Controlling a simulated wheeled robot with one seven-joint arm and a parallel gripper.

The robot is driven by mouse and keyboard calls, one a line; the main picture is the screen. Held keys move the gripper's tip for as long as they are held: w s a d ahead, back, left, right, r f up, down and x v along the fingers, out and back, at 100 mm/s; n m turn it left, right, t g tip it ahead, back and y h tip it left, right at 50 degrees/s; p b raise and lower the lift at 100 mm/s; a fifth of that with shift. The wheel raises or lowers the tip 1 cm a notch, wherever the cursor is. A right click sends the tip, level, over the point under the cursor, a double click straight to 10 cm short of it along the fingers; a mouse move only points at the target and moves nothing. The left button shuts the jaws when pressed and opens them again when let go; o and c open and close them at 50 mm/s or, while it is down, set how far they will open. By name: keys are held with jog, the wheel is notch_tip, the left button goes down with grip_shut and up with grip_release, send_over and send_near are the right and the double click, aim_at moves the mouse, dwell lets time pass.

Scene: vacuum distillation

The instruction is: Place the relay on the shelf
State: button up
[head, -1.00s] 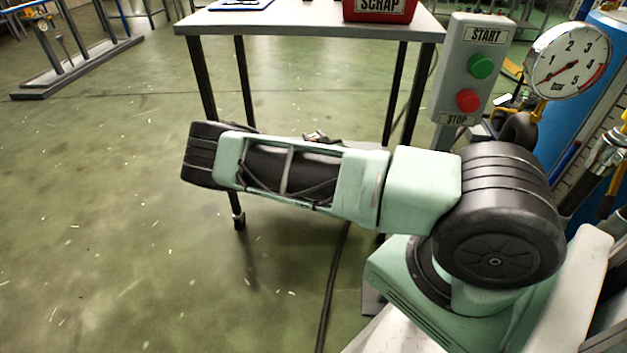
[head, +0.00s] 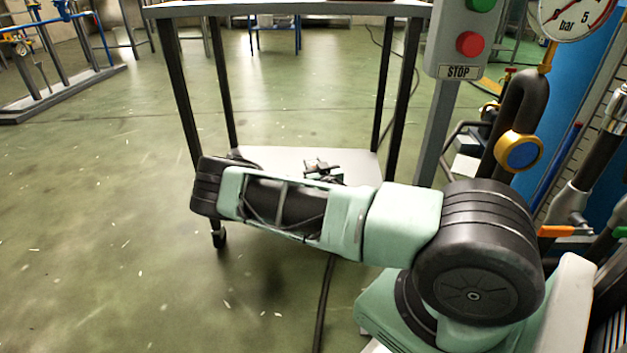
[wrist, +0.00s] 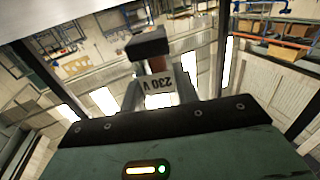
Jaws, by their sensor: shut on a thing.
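In the wrist view my gripper (wrist: 158,98) is shut on the relay (wrist: 158,84), a small block with a white label that reads 230 V upside down. A dark block shows just beyond the label; I cannot tell if it is part of the relay. In the head view a grey stand has a low shelf (head: 272,158), bare where it shows. My arm crosses in front of the shelf. A dark part of my arm's end shows above the forearm, in front of the shelf; the relay cannot be made out there.
The stand's top (head: 290,9) lies above the shelf, with dark legs (head: 176,95) at its corners. A START/STOP post (head: 440,90), a gauge (head: 570,12) and pipes with a blue-capped valve (head: 519,152) stand close on the right. A dark cable (head: 323,310) runs along the floor.

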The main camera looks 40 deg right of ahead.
notch_tip(320, 180, down, 4)
jog(key=shift+r+b, duration=0.25)
jog(key=shift+b, duration=0.8)
jog(key=shift+r, duration=0.1)
jog(key=o, duration=1)
